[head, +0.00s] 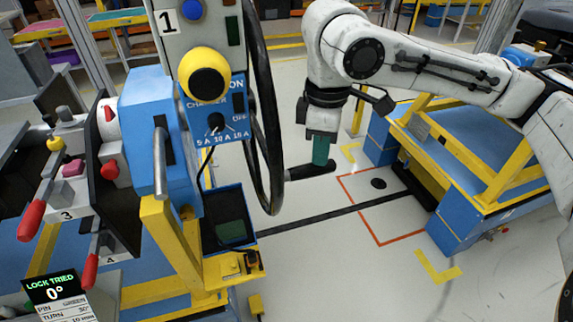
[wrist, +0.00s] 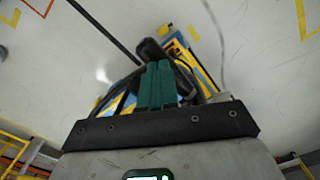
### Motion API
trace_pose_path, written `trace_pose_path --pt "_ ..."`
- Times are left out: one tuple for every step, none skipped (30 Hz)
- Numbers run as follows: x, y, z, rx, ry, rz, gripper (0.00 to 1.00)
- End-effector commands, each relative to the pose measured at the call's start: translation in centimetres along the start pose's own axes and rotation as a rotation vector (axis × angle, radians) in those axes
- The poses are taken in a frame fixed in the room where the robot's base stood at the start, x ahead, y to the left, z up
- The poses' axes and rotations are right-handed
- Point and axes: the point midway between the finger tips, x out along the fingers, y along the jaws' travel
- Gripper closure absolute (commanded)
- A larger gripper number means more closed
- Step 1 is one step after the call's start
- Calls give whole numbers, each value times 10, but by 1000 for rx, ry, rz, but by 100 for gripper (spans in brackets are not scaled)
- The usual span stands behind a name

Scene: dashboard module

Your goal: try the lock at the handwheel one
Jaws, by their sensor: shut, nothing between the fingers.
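The black handwheel (head: 262,110) shows nearly edge-on in the head view, beside a panel with a number 1 plate (head: 167,20). Its black crank handle (head: 310,171) sticks out to the right. My gripper (head: 321,160) points down with its green fingers shut and empty, the tips right at the handle's outer part. I cannot tell whether they touch it. In the wrist view, the green fingers (wrist: 158,85) are together in front of the handle's dark end (wrist: 151,49).
Red-handled levers (head: 32,220) stand farther left. A blue and yellow bench (head: 470,160) stands under my arm at right. Open floor lies between.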

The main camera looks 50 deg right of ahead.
Motion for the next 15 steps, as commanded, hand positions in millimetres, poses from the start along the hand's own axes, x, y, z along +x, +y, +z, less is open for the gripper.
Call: trace_pose_path --pt "-7 0 0 0 1 1 100" --pt "-10 0 0 0 2 1 100" --pt "-13 0 0 0 2 1 100" --pt "-16 0 0 0 2 2 100" --pt "-18 0 0 0 2 2 100" --pt "-21 0 0 0 2 2 100" --pt "-23 0 0 0 2 2 100" --pt "-26 0 0 0 2 2 100" --pt "-28 0 0 0 2 2 100" --pt "-31 0 0 0 2 3 100" --pt "-33 0 0 0 2 3 100" --pt "-36 0 0 -1 2 3 100" --pt "-38 0 0 0 2 3 100" --pt "-40 0 0 -1 3 3 100" --pt "-43 0 0 0 3 3 100"
